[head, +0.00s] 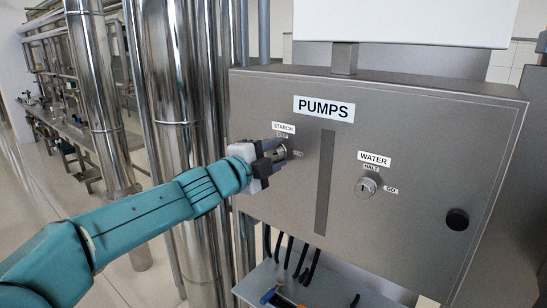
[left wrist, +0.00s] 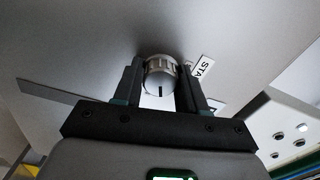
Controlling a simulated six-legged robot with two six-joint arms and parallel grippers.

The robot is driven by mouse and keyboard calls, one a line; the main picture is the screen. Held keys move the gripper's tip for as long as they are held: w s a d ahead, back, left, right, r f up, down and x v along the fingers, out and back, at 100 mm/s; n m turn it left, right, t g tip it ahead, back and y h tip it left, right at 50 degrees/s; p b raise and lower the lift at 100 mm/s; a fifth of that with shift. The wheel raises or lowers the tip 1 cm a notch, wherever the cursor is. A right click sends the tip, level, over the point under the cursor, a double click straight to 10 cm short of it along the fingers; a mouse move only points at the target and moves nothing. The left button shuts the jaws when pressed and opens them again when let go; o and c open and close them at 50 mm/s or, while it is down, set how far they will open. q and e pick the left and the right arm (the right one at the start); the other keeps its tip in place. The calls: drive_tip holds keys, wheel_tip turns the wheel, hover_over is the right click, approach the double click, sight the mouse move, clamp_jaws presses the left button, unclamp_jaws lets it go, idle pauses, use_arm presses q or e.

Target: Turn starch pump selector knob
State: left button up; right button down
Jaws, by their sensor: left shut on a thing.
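The starch pump selector knob (head: 280,152) is on the left part of the grey pumps panel (head: 420,130), under a STARCH label (head: 284,128). My left gripper (head: 273,154) is at this knob and partly hides it. In the left wrist view the round metal knob (left wrist: 160,78) with a dark pointer line sits between the two dark fingers of my left gripper (left wrist: 160,88), which are shut on it. The STARCH label (left wrist: 204,66) shows tilted beside it. My right gripper is in neither view.
The water knob (head: 366,187) is on the panel to the right, past a dark vertical strip (head: 325,182). A black round fitting (head: 457,219) is at the lower right. Black cables (head: 292,254) hang under the panel above a tray (head: 340,287). Shiny pipes (head: 172,90) stand at the left.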

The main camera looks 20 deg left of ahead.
use_arm(q)
drive_tip(key=m+b, duration=0.1)
drive_tip(key=m, duration=0.3)
drive_tip(key=shift+m, duration=0.3)
idle(0.4)
drive_tip(key=o, duration=1.1)
drive_tip(key=shift+c, duration=0.2)
drive_tip(key=shift+s, duration=0.1)
drive_tip(key=v, duration=1.6)
drive_tip(key=shift+b, duration=0.35)
drive_tip(key=shift+s, duration=0.1)
